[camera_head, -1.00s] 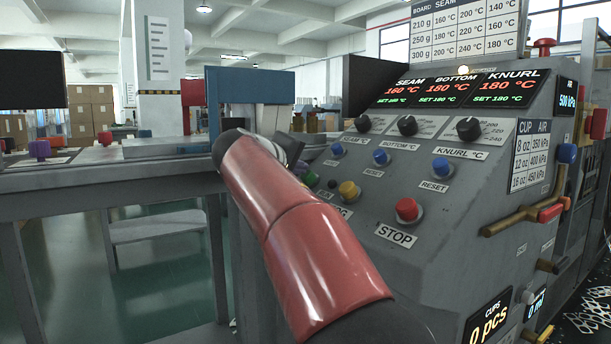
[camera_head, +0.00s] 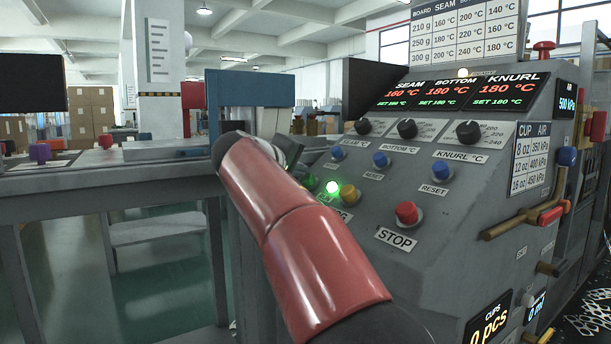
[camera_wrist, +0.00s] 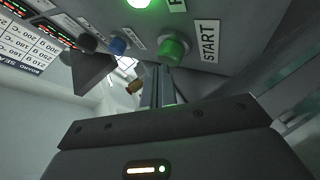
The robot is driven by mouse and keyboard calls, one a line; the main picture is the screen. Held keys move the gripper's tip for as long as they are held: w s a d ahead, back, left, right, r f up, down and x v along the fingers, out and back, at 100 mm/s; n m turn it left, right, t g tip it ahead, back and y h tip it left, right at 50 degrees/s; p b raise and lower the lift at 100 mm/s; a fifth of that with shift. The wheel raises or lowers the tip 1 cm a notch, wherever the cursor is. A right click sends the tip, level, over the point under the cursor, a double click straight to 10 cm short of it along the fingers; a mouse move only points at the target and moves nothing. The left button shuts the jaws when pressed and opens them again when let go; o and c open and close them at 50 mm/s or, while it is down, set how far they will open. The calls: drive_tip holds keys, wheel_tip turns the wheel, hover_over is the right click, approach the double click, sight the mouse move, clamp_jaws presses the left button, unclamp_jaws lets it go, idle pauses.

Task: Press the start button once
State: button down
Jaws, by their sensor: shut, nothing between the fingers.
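The green start button (camera_wrist: 173,47) sits on the sloped machine panel beside its START label (camera_wrist: 207,41) in the wrist view. In the head view the green button (camera_head: 309,182) shows just past my red arm, which hides part of the panel around it. My gripper (camera_wrist: 162,72) is shut and empty, with its narrow fingertips close to the button. I cannot tell whether they touch it. A round lamp (camera_head: 333,187) near the button glows bright green; it also shows at the top edge of the wrist view (camera_wrist: 140,3).
A yellow button (camera_head: 349,194) and a red STOP button (camera_head: 407,212) lie to the right of the lamp. Blue reset buttons (camera_head: 381,159) and black knobs (camera_head: 407,128) stand above. A brown-handled lever (camera_head: 520,218) sticks out at the right. A grey table (camera_head: 95,180) stands at the left.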

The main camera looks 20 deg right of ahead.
drive_tip(key=shift+s+a+r, duration=0.1)
drive_tip(key=shift+a+r, duration=0.15)
drive_tip(key=shift+r, duration=0.15)
drive_tip(key=a+r+p, duration=0.1)
drive_tip(key=r+p, duration=0.1)
drive_tip(key=s+a+r+p, duration=0.1)
drive_tip(key=a+r+p, duration=0.1)
idle(0.5)
drive_tip(key=shift+d, duration=0.1)
idle(0.4)
